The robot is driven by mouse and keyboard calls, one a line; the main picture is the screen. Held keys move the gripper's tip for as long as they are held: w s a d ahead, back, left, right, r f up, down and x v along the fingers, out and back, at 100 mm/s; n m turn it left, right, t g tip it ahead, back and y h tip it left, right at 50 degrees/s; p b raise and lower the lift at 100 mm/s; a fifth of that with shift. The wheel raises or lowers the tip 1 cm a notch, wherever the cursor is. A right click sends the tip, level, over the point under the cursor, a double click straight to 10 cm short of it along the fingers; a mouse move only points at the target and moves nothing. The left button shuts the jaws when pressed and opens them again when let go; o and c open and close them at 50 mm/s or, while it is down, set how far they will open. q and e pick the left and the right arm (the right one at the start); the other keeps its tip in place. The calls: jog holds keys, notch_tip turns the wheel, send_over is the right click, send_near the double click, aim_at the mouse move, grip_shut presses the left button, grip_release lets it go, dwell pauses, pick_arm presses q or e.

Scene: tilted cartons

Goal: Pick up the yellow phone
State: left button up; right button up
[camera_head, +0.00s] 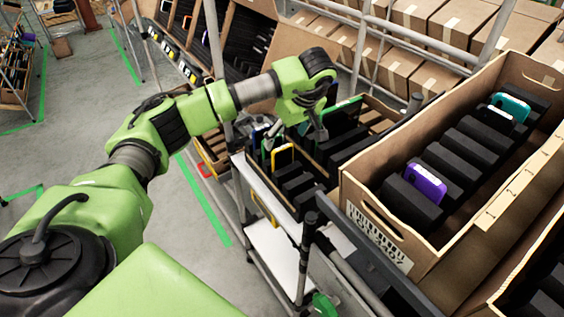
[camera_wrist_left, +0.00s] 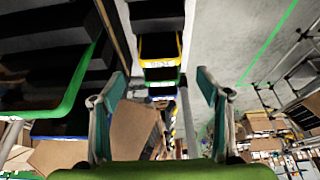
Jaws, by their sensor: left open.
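A yellow-edged phone (camera_head: 281,157) stands upright in a slot of black foam, in a carton at the centre of the head view. In the left wrist view the yellow phone (camera_wrist_left: 160,48) shows its frame near the top middle, between black foam blocks. My left gripper (camera_head: 297,129) is above and close to that carton, just beyond the phone. In the left wrist view its two fingers (camera_wrist_left: 160,80) are spread apart with nothing between them. The phone lies beyond the fingertips in that view, apart from them. My right gripper is not in view.
A large cardboard carton (camera_head: 362,215) at the right holds a purple phone (camera_head: 427,184) and a teal phone (camera_head: 511,104) in black foam. Another phone, green-edged (camera_wrist_left: 72,100), stands at the left in the wrist view. Shelf rails and posts surround the cartons. Open grey floor lies left.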

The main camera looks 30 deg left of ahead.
aim_at(283, 147)
pick_arm(q)
jog(key=shift+w+a+f, duration=0.15)
jog(key=shift+w+f, duration=0.15)
jog(key=shift+f, duration=0.3)
jog(key=p+x, duration=0.3)
jog(key=x, duration=0.1)
jog(key=shift+s, duration=0.35)
jog(key=shift+a+f, duration=0.1)
jog(key=shift+f, duration=0.3)
jog(key=shift+w+f, duration=0.15)
jog(key=shift+f, duration=0.05)
jog(key=c, duration=1.1)
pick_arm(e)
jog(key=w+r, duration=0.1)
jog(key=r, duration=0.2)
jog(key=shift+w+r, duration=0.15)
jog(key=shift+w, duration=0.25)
